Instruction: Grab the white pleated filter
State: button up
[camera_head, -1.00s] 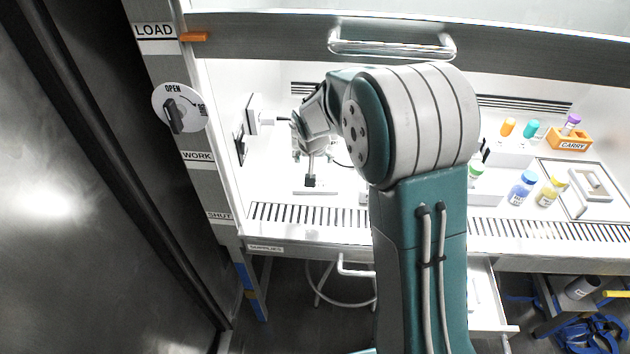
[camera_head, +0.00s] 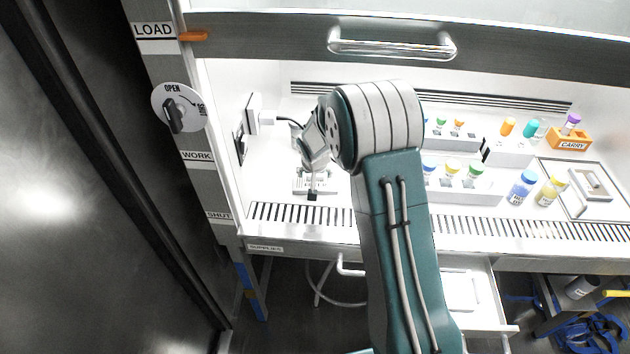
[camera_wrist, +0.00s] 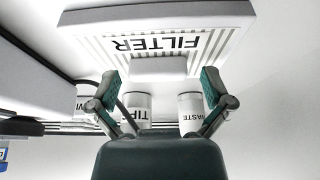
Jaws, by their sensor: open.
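The white pleated filter (camera_wrist: 222,43) fills the upper middle of the wrist view, its FILTER label upside down. It has a pale frame, a ribbed face and a plain white block (camera_wrist: 158,68) at its near edge. My gripper (camera_wrist: 158,82) is open, one green-padded finger at each side of this block. The fingers look apart from the block, though their exact depth is hard to judge. In the head view my gripper (camera_head: 312,194) is small and low at the left of the cabinet, over a small labelled thing; I cannot surely pick out the filter there.
White containers labelled TIPS (camera_wrist: 138,107) and WASTE (camera_wrist: 190,110) stand beyond the fingers. In the head view, a vial rack (camera_head: 470,190), a blue-capped bottle (camera_head: 522,187) and an orange CARRY holder (camera_head: 570,140) are to the right. A raised sash handle (camera_head: 392,43) crosses above.

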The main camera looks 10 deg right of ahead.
jog(key=c, duration=1.1)
jog(key=shift+r, duration=0.15)
